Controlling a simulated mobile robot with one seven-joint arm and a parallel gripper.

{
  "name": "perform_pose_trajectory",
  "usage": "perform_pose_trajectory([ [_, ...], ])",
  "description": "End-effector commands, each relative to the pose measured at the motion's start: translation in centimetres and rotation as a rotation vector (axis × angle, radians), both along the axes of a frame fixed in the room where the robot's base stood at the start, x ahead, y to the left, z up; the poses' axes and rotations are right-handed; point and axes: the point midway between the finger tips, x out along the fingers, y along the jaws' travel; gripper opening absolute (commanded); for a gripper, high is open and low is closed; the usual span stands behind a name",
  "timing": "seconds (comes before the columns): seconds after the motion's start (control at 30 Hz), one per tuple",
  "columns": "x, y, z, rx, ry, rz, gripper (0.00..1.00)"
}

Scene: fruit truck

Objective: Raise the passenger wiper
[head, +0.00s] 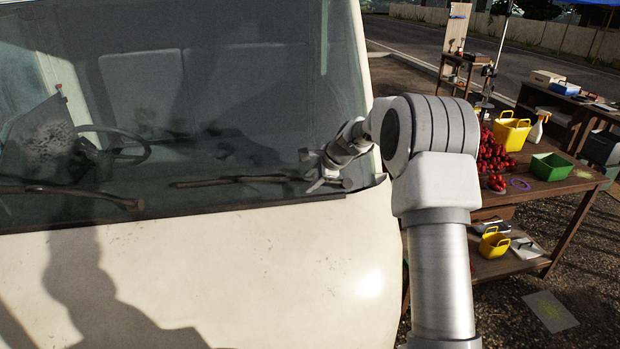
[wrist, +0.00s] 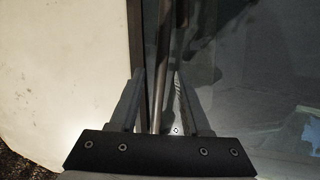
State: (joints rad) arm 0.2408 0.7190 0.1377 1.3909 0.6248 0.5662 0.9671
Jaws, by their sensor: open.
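The passenger wiper (head: 235,181) is a dark thin bar lying low along the right part of the windshield. It lies down, close to the glass. My gripper (head: 318,171) is at its right end, near the lower right corner of the windshield. In the wrist view, my gripper (wrist: 158,72) is open, with one dark finger on each side of the wiper's bar (wrist: 162,40). The bar runs between the fingers, and I cannot tell whether either finger touches it. The bar's lower end is hidden behind the gripper's palm.
The other wiper (head: 75,193) lies low on the left, below the steering wheel (head: 112,146). The windshield (head: 240,90) rises behind. The cream truck front (head: 220,270) is below. A wooden table (head: 560,185) with red fruit and bins stands to the right.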

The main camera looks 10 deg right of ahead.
Motion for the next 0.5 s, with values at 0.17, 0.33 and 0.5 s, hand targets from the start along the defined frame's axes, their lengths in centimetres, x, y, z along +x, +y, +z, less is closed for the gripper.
perform_pose_trajectory([
  [0.17, 0.41, 0.25, -0.57, 0.0, 0.0, 0.0, 0.47],
  [0.33, 0.43, 0.26, -0.63, 0.0, 0.0, 0.0, 0.47],
  [0.5, 0.42, 0.25, -0.62, 0.0, 0.0, 0.0, 0.31],
])
